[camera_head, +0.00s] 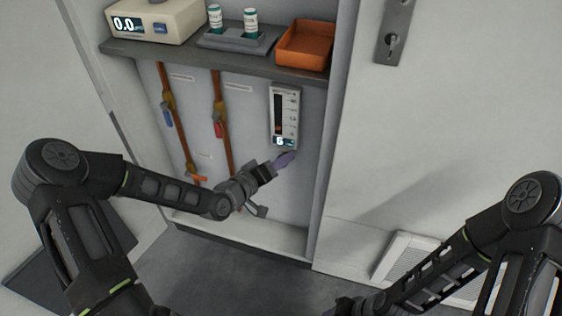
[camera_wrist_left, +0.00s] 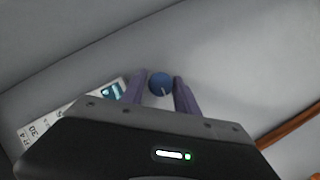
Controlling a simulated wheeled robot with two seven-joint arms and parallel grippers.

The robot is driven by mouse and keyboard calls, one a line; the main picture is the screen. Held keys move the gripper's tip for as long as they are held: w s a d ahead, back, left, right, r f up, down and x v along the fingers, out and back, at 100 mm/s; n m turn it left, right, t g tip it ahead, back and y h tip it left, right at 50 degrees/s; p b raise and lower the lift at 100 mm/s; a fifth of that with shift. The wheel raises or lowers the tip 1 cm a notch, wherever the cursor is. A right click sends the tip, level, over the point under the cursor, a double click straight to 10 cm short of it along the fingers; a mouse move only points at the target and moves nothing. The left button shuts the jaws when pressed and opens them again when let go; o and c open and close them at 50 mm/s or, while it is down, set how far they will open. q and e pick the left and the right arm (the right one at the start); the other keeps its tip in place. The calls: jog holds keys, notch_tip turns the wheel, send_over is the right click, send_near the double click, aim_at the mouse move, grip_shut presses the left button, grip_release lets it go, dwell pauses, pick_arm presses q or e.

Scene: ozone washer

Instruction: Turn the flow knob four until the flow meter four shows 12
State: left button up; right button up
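The flow meter (camera_head: 285,117) is a tall white panel with a dark scale on the cabinet's back wall, under the shelf. Its small display seems to read 6 in the head view. Part of the meter also shows in the left wrist view (camera_wrist_left: 62,118). The flow knob (camera_wrist_left: 161,84) is round and blue with a pale mark, seen in the left wrist view. My left gripper (camera_head: 290,158) is just below the meter. In the left wrist view its two purple fingers (camera_wrist_left: 160,95) stand apart, one on each side of the knob, with small gaps seeming to show. My right gripper's fingers are not visible.
A shelf (camera_head: 150,47) above holds a scale (camera_head: 160,18) reading 0.0, two small bottles in a grey holder (camera_head: 238,40) and an orange tray (camera_head: 306,46). Copper pipes with a blue valve handle (camera_head: 168,115) and red valve handle (camera_head: 218,126) run left of the meter.

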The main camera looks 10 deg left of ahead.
pick_arm(q)
grip_shut()
dwell(0.5)
jog(key=m, duration=0.1)
jog(key=m+y, duration=0.1)
jog(key=shift+d+r+m+g+y, duration=0.15)
jog(key=shift+m+g+y, duration=0.15)
jog(key=m+y+b, duration=0.1)
jog(key=m+y, duration=0.1)
jog(key=m, duration=0.1)
jog(key=shift+d+y, duration=0.1)
jog(key=shift+y, duration=0.3)
jog(key=shift+m+y, duration=0.7)
jog(key=shift+m, duration=0.3)
jog(key=shift+m+y, duration=0.5)
jog(key=shift+m, duration=0.2)
